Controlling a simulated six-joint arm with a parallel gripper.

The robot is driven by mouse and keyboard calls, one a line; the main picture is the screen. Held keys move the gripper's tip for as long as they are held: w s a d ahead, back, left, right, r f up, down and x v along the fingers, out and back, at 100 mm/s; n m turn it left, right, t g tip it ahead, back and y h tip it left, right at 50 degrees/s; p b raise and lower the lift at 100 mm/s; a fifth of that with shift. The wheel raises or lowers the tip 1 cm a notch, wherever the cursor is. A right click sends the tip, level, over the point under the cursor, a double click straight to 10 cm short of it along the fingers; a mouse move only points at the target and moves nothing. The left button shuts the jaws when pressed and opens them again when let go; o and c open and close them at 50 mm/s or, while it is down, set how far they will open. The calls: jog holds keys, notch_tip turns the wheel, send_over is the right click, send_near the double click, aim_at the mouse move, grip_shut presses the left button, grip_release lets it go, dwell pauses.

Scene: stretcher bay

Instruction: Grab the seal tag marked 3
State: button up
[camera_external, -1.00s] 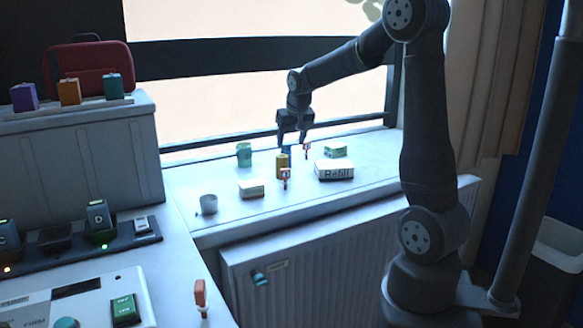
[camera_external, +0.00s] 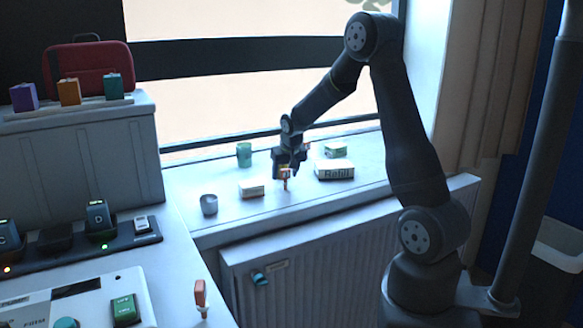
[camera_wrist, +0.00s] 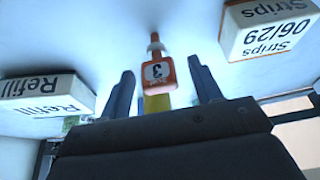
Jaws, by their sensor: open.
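The seal tag marked 3 (camera_wrist: 158,73) is a small orange-red tag with a white face, and its number appears upside down in the wrist view. It stands on the window sill, and in the external view the tag (camera_external: 285,173) shows just below my gripper (camera_external: 287,168). My gripper is open, with one blue-grey finger on each side of the tag in the wrist view (camera_wrist: 163,88). I see a gap between the tag and each finger. I cannot tell whether the tag is fully between the fingertips in depth.
A yellow object (camera_wrist: 157,103) shows behind the tag. The Refill box (camera_external: 334,170) is to the right, and the Strips box (camera_wrist: 268,27) is on the other side. A grey cup (camera_external: 209,204) and green cup (camera_external: 244,154) stand left. Another orange tag (camera_external: 200,292) stands in the foreground.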

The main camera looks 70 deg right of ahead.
jog(key=shift+x, duration=1.05)
jog(key=c, duration=1)
jog(key=shift+r, duration=0.15)
jog(key=shift+c, duration=0.2)
